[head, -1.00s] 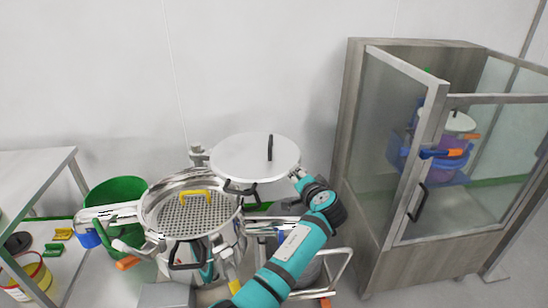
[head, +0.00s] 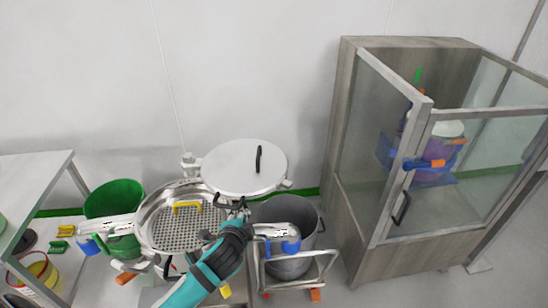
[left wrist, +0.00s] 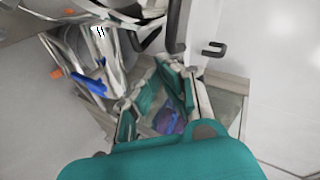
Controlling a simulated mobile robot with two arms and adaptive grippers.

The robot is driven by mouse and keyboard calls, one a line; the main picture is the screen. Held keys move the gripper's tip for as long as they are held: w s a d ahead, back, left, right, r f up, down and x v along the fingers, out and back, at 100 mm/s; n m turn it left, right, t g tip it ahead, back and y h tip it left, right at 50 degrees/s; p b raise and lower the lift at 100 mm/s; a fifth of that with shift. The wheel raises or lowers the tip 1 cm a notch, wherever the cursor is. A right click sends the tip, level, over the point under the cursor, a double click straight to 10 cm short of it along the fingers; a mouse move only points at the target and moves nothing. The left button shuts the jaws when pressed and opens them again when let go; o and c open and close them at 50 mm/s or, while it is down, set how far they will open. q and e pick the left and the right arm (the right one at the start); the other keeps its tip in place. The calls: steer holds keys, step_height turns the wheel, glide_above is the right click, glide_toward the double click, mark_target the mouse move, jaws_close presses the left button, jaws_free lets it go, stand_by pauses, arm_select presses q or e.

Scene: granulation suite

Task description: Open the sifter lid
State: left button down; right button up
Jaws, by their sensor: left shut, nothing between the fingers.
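The sifter (head: 150,218) stands at lower centre in the head view, its round mesh deck exposed with a yellow handle on it. The white round sifter lid (head: 228,163) is swung off to the right of the mesh, lying flat and raised, with a black handle on top and a dark handle at its front edge. My left gripper (head: 239,212) is just below the lid's front edge, shut and empty; contact with the lid is unclear. The gripper fingers (left wrist: 160,100) also show in the left wrist view. My right gripper is not in view.
A grey metal pot (head: 297,212) on a trolley stands right of the sifter. A glass-fronted cabinet (head: 352,140) is at the right, its door frame projecting. A green bucket (head: 113,198) and a table (head: 38,172) are at the left. A white wall is behind.

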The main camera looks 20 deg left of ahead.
mark_target(258, 179)
arm_select(q)
steer(key=w+r+m+t+h+p, duration=0.1)
steer(key=w+r+m+t+h, duration=0.1)
steer(key=w+r+m, duration=0.3)
steer(key=shift+m, duration=0.3)
steer(key=p+x, duration=0.1)
steer(key=x, duration=0.2)
steer(key=a+r+p+x, duration=0.1)
steer(key=x, duration=0.6)
steer(key=shift+w+a+r+p, duration=0.2)
steer(key=shift+w+r+p, duration=0.05)
steer(key=shift+r+p, duration=0.15)
steer(key=shift+w+a+f, duration=0.1)
steer(key=shift+w+f, duration=0.05)
steer(key=shift+w, duration=0.45)
steer(key=shift+w+f, duration=0.1)
steer(key=shift+w, duration=0.2)
